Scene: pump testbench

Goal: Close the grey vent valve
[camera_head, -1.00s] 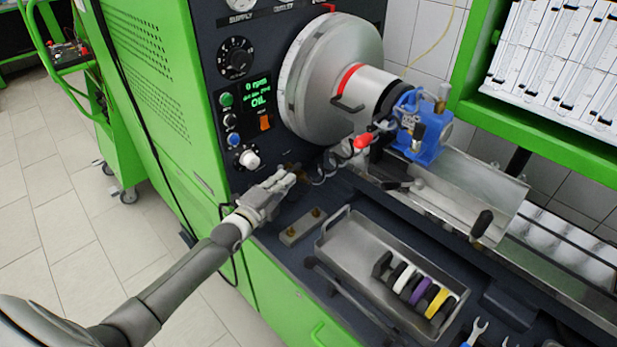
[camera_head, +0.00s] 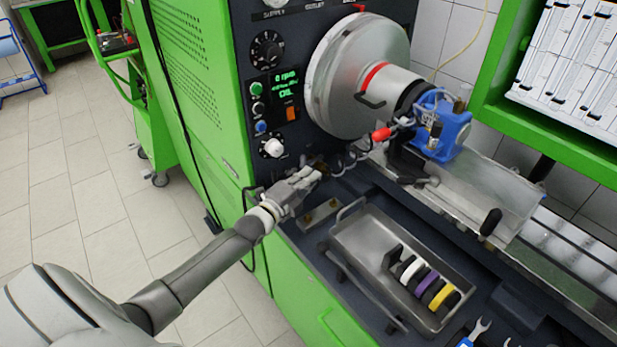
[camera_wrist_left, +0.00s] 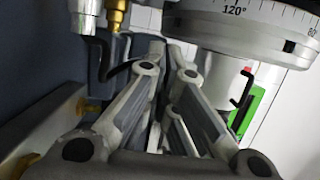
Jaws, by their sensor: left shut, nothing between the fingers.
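My left gripper (camera_head: 310,174) is shut and empty, low in front of the dark panel, below and right of a whitish-grey knob (camera_head: 272,147). In the left wrist view, its fingers (camera_wrist_left: 168,62) come together in the middle, with nothing between them. A silver round part (camera_wrist_left: 85,14) and a brass fitting (camera_wrist_left: 117,14) are at upper left there, with a dark curved piece beside them. I cannot tell for sure which part is the grey vent valve. Whether the fingers touch anything is unclear. My right gripper is not in view.
The large silver drum (camera_head: 357,72) overhangs just right of the gripper; a blue pump (camera_head: 441,124) is beyond it. A metal tray (camera_head: 362,240) with several coloured rings is at front right. A small block (camera_head: 320,214) with brass pins lies under the gripper.

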